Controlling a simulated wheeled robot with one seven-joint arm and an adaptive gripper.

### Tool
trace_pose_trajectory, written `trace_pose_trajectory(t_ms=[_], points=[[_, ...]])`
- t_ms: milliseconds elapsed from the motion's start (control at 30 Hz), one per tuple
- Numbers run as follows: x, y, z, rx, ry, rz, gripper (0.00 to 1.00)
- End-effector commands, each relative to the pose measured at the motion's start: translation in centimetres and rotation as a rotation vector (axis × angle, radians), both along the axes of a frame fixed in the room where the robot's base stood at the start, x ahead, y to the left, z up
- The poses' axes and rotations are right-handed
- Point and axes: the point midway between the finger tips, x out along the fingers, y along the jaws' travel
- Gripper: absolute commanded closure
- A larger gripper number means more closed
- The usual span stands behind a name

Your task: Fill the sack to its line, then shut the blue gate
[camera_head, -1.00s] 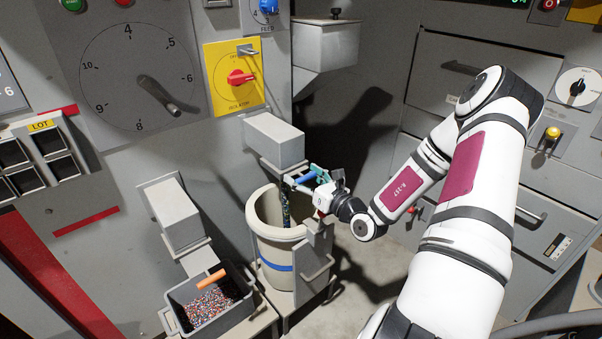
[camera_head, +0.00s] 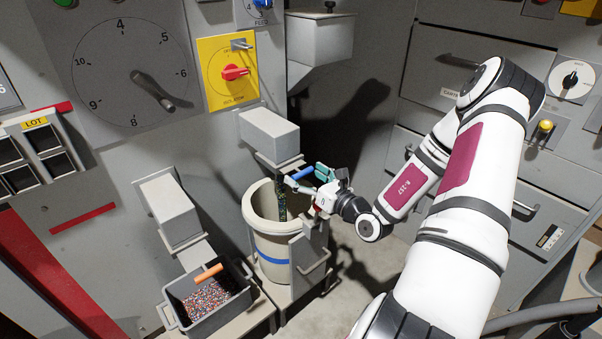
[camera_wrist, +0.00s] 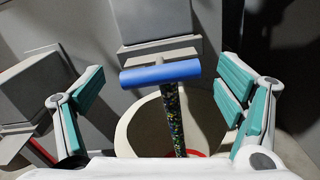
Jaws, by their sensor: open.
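The blue gate handle (camera_head: 303,173) is a short bar under the grey chute box (camera_head: 269,134) above the sack. A dark, speckled stream (camera_wrist: 172,115) falls from below the handle into the cream sack (camera_head: 272,236), so the gate stands open. The sack has a blue band (camera_head: 273,257) outside, and a red arc (camera_wrist: 194,154) shows low inside its mouth. How high the fill stands cannot be told. My gripper (camera_wrist: 162,86) is open and empty, its teal-padded fingers on either side of the blue bar with gaps to both. It also shows beside the sack mouth (camera_head: 307,181).
A grey bin (camera_head: 242,302) of mixed granules stands left of the sack, under another chute box (camera_head: 171,211) with an orange handle (camera_head: 208,272). A metal frame (camera_head: 309,255) stands at the sack's right. Wall panels with a dial (camera_head: 122,72) and yellow isolator (camera_head: 232,73) are behind.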

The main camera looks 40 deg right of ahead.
Motion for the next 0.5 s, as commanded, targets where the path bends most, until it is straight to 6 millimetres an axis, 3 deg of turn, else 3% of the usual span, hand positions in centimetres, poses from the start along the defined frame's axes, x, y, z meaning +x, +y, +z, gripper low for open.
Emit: trace_pose_trajectory(t_ms=[300, 500], points=[[-6.5, -0.3, 0.0, 0.001, 0.001, -0.004, 0.14], [-9.1, -0.4, 0.0, 0.0, 0.0, -0.002, 0.14]])
